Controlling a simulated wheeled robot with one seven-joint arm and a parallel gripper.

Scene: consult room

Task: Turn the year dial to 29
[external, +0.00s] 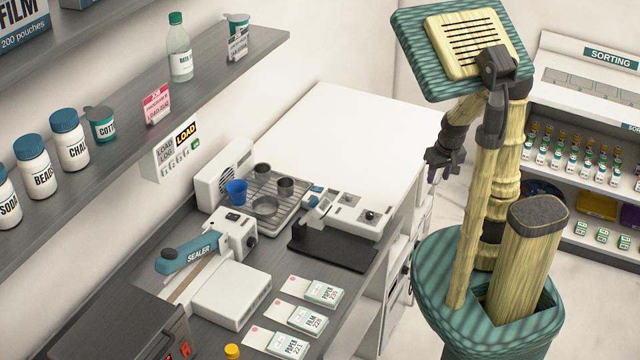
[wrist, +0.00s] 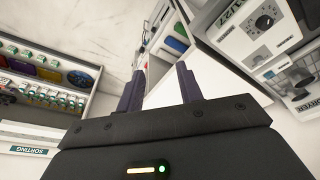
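A white device with a black base plate (external: 335,252) stands on the dark counter and carries a round black dial (external: 370,215). In the wrist view a black dial with a light pointer (wrist: 264,22) shows at the upper right, beside a printed label that seems to end in 27. I cannot read the dial's setting for certain. My gripper (external: 441,172) hangs to the right of the counter, well apart from the device. In the wrist view my gripper (wrist: 159,78) has its two fingers spread with nothing between them.
A dryer with a rack and cups (external: 226,165) stands behind the device. A sealer (external: 190,250) and several labelled packets (external: 308,318) are to its left and front. The white worktop (external: 340,135) is bare. A sorting shelf (external: 590,90) is at right.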

